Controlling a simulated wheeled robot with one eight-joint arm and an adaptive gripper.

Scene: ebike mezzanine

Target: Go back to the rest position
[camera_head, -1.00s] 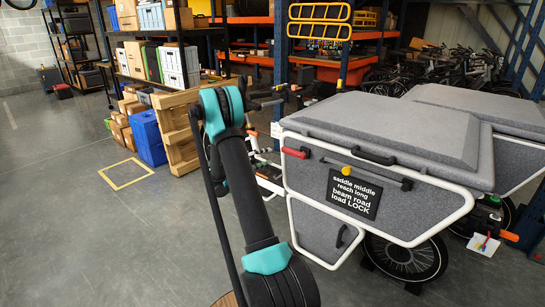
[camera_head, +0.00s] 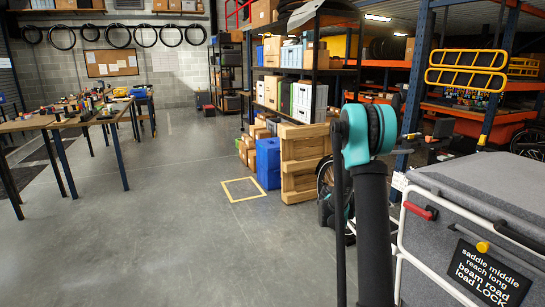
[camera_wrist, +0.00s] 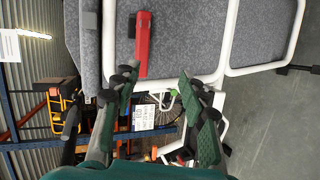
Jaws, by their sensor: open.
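My gripper (camera_wrist: 157,78) is in the wrist view, its two green and black fingers apart with nothing between them. Beyond the fingertips is the grey cargo box (camera_wrist: 185,35) with a white frame, sideways in this view, and its red handle (camera_wrist: 143,45). The fingers look apart from the handle. In the head view my arm rises at right of centre, left of the cargo box (camera_head: 455,240); the red handle (camera_head: 418,210) shows on its front. My gripper cannot be made out there.
A workbench (camera_head: 52,121) with tools stands at the left. A wooden crate (camera_head: 303,165), blue bins (camera_head: 268,163) and loaded shelves (camera_head: 305,72) stand behind my arm. A yellow floor square (camera_head: 243,189) is empty. The floor at centre left is clear.

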